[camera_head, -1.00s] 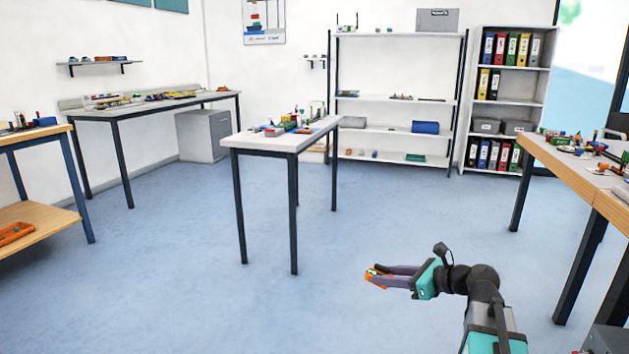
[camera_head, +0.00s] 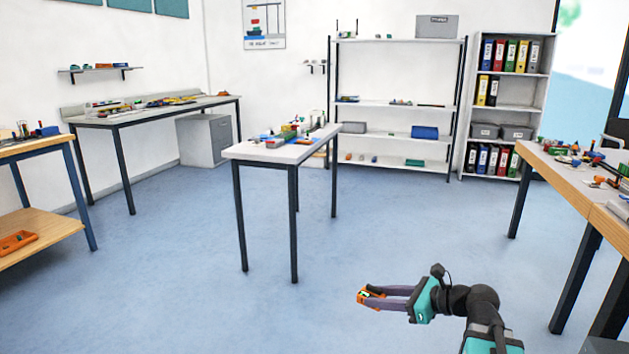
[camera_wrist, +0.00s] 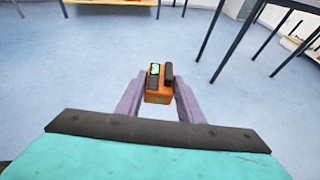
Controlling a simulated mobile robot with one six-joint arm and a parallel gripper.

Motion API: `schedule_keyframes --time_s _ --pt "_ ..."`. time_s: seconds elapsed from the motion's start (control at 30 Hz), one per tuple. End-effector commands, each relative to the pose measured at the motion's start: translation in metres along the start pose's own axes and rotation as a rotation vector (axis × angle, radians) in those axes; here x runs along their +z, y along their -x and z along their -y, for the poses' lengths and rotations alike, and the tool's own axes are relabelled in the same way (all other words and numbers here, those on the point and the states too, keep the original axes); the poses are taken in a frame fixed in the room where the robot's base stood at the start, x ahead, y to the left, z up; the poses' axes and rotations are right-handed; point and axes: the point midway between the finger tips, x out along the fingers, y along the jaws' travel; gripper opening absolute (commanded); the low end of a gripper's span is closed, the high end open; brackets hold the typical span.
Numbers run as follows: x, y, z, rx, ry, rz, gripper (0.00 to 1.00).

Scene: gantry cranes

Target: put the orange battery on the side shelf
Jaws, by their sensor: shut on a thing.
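The orange battery (camera_wrist: 158,97) is held between the two purple fingers of my gripper (camera_wrist: 158,104) in the wrist view. It has a dark top part and a small green mark. In the head view my gripper (camera_head: 384,297) is shut on the orange battery (camera_head: 364,296) at its tip, held out over the blue floor at the lower right. Two wall shelves could be the side shelf: a small one (camera_head: 100,69) at the upper left with several small items, and a smaller one (camera_head: 317,65) left of the rack. I cannot tell which is meant.
A grey-topped table (camera_head: 270,150) with items stands in mid-room. A long bench (camera_head: 150,108) is along the left wall, a wooden workbench (camera_head: 25,149) at the left edge, another (camera_head: 565,180) at right. A white rack (camera_head: 390,103) stands at the back. The floor between is clear.

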Motion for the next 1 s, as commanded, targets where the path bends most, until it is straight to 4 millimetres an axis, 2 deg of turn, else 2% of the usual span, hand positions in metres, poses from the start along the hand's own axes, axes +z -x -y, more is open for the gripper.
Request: schedule_keyframes --time_s 0.03,1.0 --pt "0.010 0.004 0.000 0.000 0.000 0.001 0.07" --pt "0.087 0.036 0.000 0.000 -0.001 0.002 0.07"
